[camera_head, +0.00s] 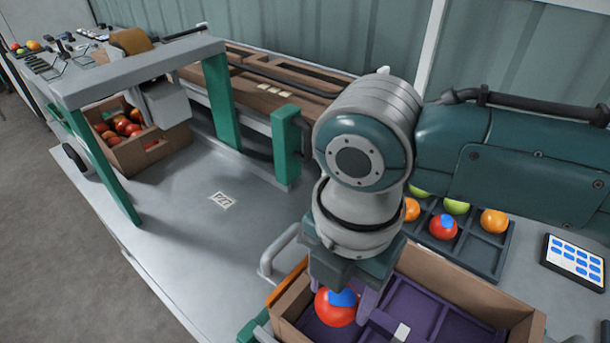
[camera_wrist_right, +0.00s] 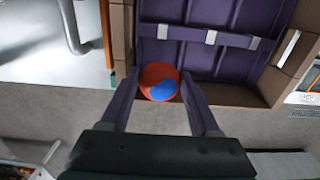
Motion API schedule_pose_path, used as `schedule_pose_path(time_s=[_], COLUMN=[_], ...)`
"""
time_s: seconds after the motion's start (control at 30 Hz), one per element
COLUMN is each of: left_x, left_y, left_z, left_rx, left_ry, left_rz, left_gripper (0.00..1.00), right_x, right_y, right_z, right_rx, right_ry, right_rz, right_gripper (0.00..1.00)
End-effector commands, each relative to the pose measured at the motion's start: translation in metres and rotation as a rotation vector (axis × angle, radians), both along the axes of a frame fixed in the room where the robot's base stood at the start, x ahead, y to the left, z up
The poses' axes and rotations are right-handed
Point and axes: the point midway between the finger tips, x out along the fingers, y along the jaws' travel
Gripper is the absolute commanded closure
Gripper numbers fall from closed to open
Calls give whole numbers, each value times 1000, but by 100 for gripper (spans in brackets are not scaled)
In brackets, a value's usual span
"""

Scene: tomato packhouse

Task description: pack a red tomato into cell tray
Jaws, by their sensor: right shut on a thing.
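My right gripper (camera_head: 345,305) is shut on a red tomato (camera_head: 334,310) with a blue patch. The tomato is over the left part of a cardboard box (camera_head: 522,326) with a purple cell tray (camera_head: 405,300) in it. In the right wrist view the tomato (camera_wrist_right: 158,82) sits between the two purple fingers (camera_wrist_right: 160,90), in front of the purple tray (camera_wrist_right: 185,60). Whether the tomato touches the tray I cannot tell. The tray cells that show are empty; the arm hides part of the tray. My left gripper is not in view.
A dark tray (camera_head: 483,252) behind the box holds orange and green tomatoes and a red one (camera_head: 443,227) with a blue patch. A tablet (camera_head: 573,262) lies at the right. A crate of tomatoes (camera_head: 150,150) stands under a grey-green frame.

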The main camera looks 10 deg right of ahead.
Motion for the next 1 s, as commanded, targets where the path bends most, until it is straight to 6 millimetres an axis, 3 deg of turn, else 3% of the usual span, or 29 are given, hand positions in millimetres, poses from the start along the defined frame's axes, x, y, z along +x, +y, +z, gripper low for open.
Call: schedule_pose_path(time_s=[0.43,0.7,1.0], left_x=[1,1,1], left_y=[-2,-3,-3], left_z=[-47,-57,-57], left_rx=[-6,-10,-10], left_ry=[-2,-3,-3], left_rz=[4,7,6], left_gripper=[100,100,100], right_x=[0,0,0], right_y=[-1,0,0], right_z=[-43,-62,-64], right_rx=[-1,-1,0], right_ry=[0,1,0], right_rz=[-1,-2,-1], right_gripper=[64,64,64])
